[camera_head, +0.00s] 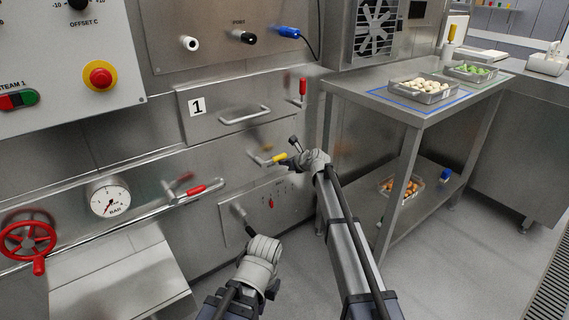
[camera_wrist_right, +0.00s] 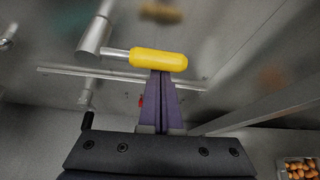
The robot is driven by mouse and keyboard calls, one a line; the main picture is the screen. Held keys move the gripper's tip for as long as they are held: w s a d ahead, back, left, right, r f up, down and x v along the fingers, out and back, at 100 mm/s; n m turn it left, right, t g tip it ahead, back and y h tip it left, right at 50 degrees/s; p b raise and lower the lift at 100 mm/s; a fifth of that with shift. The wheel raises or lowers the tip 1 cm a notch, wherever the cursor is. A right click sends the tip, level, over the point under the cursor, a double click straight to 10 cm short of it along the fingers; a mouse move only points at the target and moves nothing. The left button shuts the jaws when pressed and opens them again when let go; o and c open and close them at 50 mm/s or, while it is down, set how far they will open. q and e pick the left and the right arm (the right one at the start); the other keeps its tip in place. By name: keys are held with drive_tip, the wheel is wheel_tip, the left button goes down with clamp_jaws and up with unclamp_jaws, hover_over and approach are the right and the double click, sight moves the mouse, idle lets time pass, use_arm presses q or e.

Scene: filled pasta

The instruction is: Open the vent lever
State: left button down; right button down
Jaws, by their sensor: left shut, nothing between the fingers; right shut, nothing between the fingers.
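A lever with a yellow grip (camera_head: 279,158) sticks out from the steel front below the panel marked 1. No label naming it as the vent lever is readable. In the right wrist view the yellow grip (camera_wrist_right: 158,60) lies crosswise on a metal stem. My right gripper (camera_head: 294,142) is at this lever. In the right wrist view its purple fingers (camera_wrist_right: 160,75) are shut together, tips at the grip's lower edge; I cannot tell whether they touch it. The grip is not between them. My left gripper (camera_head: 248,229) is shut and empty, lower, in front of the lower panel.
A red-grip lever (camera_head: 302,87) is above right, and another red grip (camera_head: 195,190) is on the left. The handle (camera_head: 245,115) of panel 1 sticks out above the yellow lever. A steel table (camera_head: 427,107) with trays stands right of my right arm.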

sight(281, 156)
use_arm(q)
drive_tip(key=shift+r, duration=0.15)
use_arm(e)
drive_tip(key=shift+r, duration=0.2)
wheel_tip(281, 156, up, 3)
drive_tip(key=shift+s+a+f+n+t+h+p, duration=0.1)
drive_tip(key=shift+n+t+h+p, duration=0.35)
drive_tip(key=shift+n+p, duration=0.1)
drive_tip(key=shift+s+a+f+n+t+h+p, duration=0.1)
drive_tip(key=shift+n+t+h+p, duration=0.25)
drive_tip(key=shift+n+h+p, duration=0.15)
use_arm(q)
drive_tip(key=shift+s+a+r, duration=0.3)
drive_tip(key=shift+a+r, duration=0.15)
drive_tip(key=shift+r, duration=0.15)
drive_tip(key=shift+s+a+r, duration=0.3)
drive_tip(key=shift+a+r, duration=0.15)
drive_tip(key=shift+r, duration=0.15)
use_arm(e)
drive_tip(key=s+a+r+n+t+h, duration=0.2)
drive_tip(key=a+r+n+t, duration=0.1)
drive_tip(key=r+n, duration=0.1)
drive_tip(key=shift+r, duration=0.5)
drive_tip(key=shift+s+a, duration=0.1)
use_arm(q)
drive_tip(key=shift+f, duration=0.1)
use_arm(e)
drive_tip(key=shift+f, duration=0.1)
